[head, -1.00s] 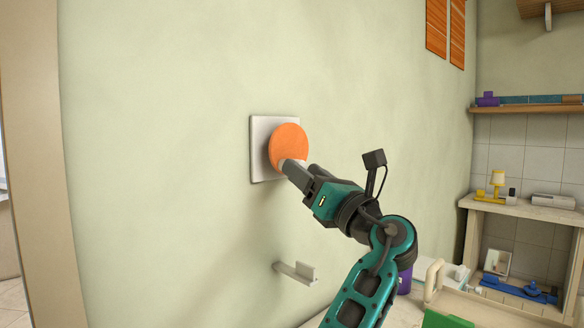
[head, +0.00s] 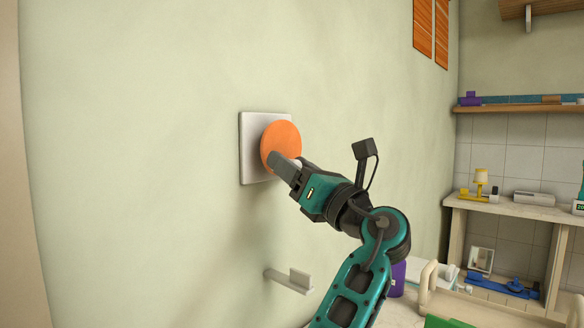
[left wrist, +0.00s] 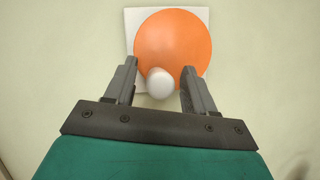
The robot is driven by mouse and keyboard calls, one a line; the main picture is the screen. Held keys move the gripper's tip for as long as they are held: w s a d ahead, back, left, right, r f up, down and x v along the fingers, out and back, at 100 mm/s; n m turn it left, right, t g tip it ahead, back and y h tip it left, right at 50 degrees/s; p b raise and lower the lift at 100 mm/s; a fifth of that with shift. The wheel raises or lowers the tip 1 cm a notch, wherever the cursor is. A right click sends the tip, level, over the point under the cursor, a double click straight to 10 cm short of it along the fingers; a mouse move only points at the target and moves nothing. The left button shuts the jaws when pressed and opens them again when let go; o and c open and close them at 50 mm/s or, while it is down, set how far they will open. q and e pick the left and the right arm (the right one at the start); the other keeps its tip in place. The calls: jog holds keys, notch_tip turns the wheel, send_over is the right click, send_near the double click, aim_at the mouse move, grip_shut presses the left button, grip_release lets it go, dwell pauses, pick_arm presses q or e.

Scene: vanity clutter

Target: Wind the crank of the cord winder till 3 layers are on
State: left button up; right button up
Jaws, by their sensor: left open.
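The cord winder is on the wall: a square white plate (head: 249,152) with a round orange disc (head: 282,138) in front. A white crank knob (left wrist: 160,83) stands out from the lower part of the disc in the left wrist view. In the head view the knob is mostly hidden by my fingers. My left gripper (head: 276,163) is at the disc's lower edge. In the left wrist view its two fingers (left wrist: 158,88) are open, one on each side of the knob, with gaps beside it. No cord layers can be made out. My right gripper is not in view.
A small pale bracket (head: 290,280) sticks out of the wall below the winder. At the right are a shelf (head: 520,108) and a bench (head: 515,208) with small items. A purple object (head: 398,278) stands behind my left arm. The wall around the winder is clear.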

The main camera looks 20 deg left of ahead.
pick_arm(q)
grip_shut()
dwell(0.4)
jog(key=shift+w+n, duration=0.1)
jog(key=shift+n, duration=0.3)
jog(key=n, duration=0.1)
jog(key=n+g, duration=0.1)
jog(key=n+g+y, duration=0.1)
jog(key=shift+w+d+f+n, duration=0.15)
jog(key=shift+w+f+n, duration=0.15)
jog(key=shift+n, duration=0.1)
jog(key=shift+w+d+f+n+g+y, duration=0.1)
jog(key=shift+w+n+g+y, duration=0.1)
jog(key=shift+n+g, duration=0.55)
jog(key=shift+w+d+n+g+y, duration=0.15)
jog(key=shift+n+g, duration=0.15)
jog(key=shift+n, duration=0.9)
jog(key=shift+w+f+n+g+y, duration=0.1)
jog(key=shift+w+n+g, duration=0.1)
jog(key=shift+n+g, duration=0.55)
jog(key=shift+n, duration=0.3)
